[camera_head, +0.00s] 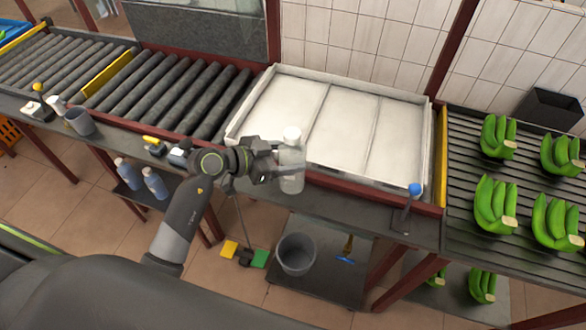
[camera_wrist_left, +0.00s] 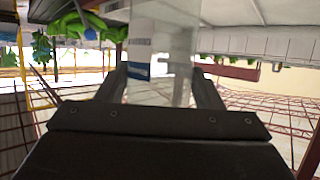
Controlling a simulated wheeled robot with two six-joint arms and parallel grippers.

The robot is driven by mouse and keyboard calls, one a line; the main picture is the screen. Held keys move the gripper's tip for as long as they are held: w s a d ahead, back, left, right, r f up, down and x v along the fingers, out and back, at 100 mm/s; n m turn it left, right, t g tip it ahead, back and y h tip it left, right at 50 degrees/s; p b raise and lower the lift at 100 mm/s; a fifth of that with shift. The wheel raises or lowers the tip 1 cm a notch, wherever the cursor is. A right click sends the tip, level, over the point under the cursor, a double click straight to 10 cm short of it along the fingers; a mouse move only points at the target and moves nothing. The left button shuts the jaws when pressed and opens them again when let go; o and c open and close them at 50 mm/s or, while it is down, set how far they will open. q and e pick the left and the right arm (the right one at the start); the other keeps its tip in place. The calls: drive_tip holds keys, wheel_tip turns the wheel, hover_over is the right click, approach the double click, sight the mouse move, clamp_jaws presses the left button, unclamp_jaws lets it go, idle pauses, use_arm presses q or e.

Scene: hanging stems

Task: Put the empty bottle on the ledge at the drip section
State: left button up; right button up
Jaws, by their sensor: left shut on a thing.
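The empty bottle (camera_head: 291,168) is clear with a white cap and stands upright in my left gripper (camera_head: 280,167). In the head view it is in front of the white tray's near edge, over the dark ledge (camera_head: 342,204). I cannot tell whether its base touches the ledge. In the left wrist view the clear bottle (camera_wrist_left: 165,40), with a blue and white label, is between the two fingers of the left gripper (camera_wrist_left: 160,85). My right gripper is not in view.
A white tray (camera_head: 330,87) with sections lies behind the bottle. A blue-knobbed lever (camera_head: 414,190) stands on the ledge at right. Green bananas (camera_head: 495,203) lie on the right rack. A grey cup (camera_head: 79,121) stands on the ledge at left. A grey bucket (camera_head: 296,254) is below.

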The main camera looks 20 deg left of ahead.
use_arm(q)
drive_tip(key=f, duration=0.2)
drive_tip(key=w+d+f, duration=0.1)
drive_tip(key=shift+f, duration=0.3)
drive_tip(key=shift+s+f, duration=0.1)
drive_tip(key=shift+f, duration=0.25)
drive_tip(key=shift+s+a, duration=0.15)
drive_tip(key=shift+a, duration=0.05)
drive_tip(key=o, duration=0.6)
drive_tip(key=shift+d+f, duration=0.1)
drive_tip(key=shift+f, duration=0.1)
drive_tip(key=shift+c, duration=0.2)
drive_tip(key=o, duration=0.4)
drive_tip(key=shift+r, duration=0.15)
